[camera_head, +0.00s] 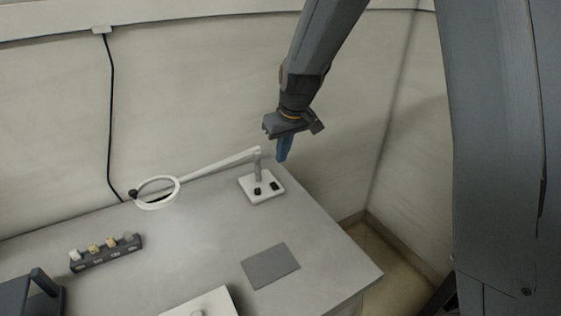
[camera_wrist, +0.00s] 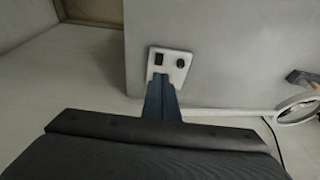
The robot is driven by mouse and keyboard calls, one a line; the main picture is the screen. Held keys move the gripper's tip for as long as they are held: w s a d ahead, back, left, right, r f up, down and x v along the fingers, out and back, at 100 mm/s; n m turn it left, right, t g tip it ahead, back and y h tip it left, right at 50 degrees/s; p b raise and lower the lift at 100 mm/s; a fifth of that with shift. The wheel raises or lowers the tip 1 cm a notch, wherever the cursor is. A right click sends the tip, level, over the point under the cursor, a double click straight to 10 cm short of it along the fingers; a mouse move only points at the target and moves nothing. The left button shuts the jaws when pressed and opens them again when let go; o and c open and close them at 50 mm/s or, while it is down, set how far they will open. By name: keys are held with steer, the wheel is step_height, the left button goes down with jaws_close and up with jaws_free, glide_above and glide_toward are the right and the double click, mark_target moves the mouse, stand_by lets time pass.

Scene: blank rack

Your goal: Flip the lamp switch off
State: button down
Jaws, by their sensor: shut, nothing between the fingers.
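The lamp is a white magnifier type with a ring head (camera_head: 157,192) and a long arm. Its square white base (camera_head: 262,198) stands near the table's back right. The base carries a rectangular black switch (camera_head: 275,185) and a round black knob (camera_head: 257,191). In the wrist view the base shows with the switch (camera_wrist: 159,58) on the left and the knob (camera_wrist: 180,62) on the right. My gripper (camera_head: 282,160) is shut and empty, blue fingers pointing down, above and behind the base. In the wrist view the fingertips (camera_wrist: 160,78) overlap the base's lower edge; contact is not visible.
A dark rack (camera_head: 108,256) with several small pieces lies at left on the grey table. A grey mat (camera_head: 270,266) lies near the front right. A white plate (camera_head: 203,302) and a dark object (camera_head: 30,295) are at the front edge. A wall stands close behind.

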mark_target(273, 183)
steer(key=shift+r, duration=0.15)
stand_by(0.3)
steer(key=w+b, duration=0.1)
steer(key=b, duration=0.4)
steer(key=shift+w+t+b, duration=0.1)
steer(key=shift+t+b, duration=0.2)
steer(key=shift+b, duration=0.1)
steer(key=shift+r+b, duration=0.2)
steer(key=shift+b, duration=0.25)
steer(key=shift+a, duration=0.1)
steer(key=p+x, duration=0.1)
steer(key=x, duration=0.8)
steer(key=p+x, duration=0.1)
steer(key=x, duration=0.4)
steer(key=shift+s+p, duration=0.3)
steer(key=shift+p, duration=0.05)
